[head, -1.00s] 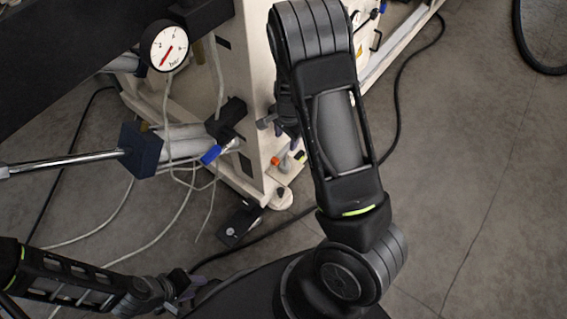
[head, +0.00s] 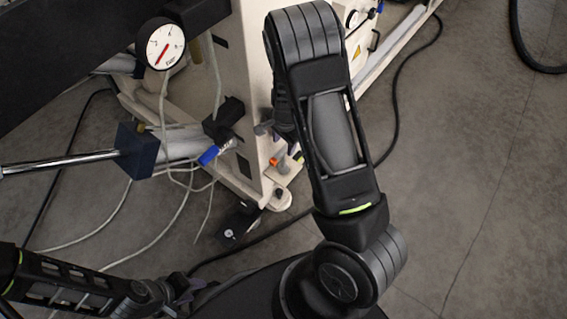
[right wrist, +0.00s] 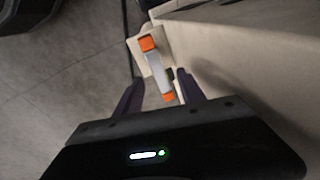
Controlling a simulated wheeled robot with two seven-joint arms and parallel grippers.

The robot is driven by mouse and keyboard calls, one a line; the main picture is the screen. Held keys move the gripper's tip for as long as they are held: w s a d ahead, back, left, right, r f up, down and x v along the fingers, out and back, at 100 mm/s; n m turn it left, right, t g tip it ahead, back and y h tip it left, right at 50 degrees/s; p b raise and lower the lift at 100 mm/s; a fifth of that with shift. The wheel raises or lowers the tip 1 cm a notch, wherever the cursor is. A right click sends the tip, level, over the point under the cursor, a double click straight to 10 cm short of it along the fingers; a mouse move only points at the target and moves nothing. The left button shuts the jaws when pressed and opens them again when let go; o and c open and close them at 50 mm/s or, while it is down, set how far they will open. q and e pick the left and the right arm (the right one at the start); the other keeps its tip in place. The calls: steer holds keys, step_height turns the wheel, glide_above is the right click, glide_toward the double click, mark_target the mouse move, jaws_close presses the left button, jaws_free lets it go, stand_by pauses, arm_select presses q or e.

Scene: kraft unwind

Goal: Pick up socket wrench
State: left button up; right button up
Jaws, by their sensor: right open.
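The socket wrench (right wrist: 157,70) appears to be the pale grey piece with orange ends on a small cream ledge in the right wrist view. In the head view, an orange end of it (head: 274,161) shows at the foot of the cream machine, beside my right forearm. My right gripper (right wrist: 156,88) is open, its two dark purple fingers on either side of the wrench's near end; I see no grip on it. In the head view the right gripper is mostly hidden by its arm. My left gripper (head: 187,284) is low at the left, its jaws unclear.
The cream machine frame (head: 253,100) rises close to my right gripper; its wall (right wrist: 245,55) is at the right in the wrist view. A pressure gauge (head: 165,44), a blue-handled valve (head: 209,155) and loose cables are to the left. Open floor (head: 470,180) lies right.

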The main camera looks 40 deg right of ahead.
mark_target(283, 149)
steer(key=f, duration=0.1)
steer(key=f+b, duration=0.1)
steer(key=f, duration=0.3)
steer(key=shift+w+d+b, duration=0.15)
steer(key=shift+w+b, duration=0.1)
steer(key=shift+b, duration=0.05)
steer(key=shift+c, duration=0.2)
steer(key=shift+r, duration=0.1)
jaws_close()
stand_by(0.5)
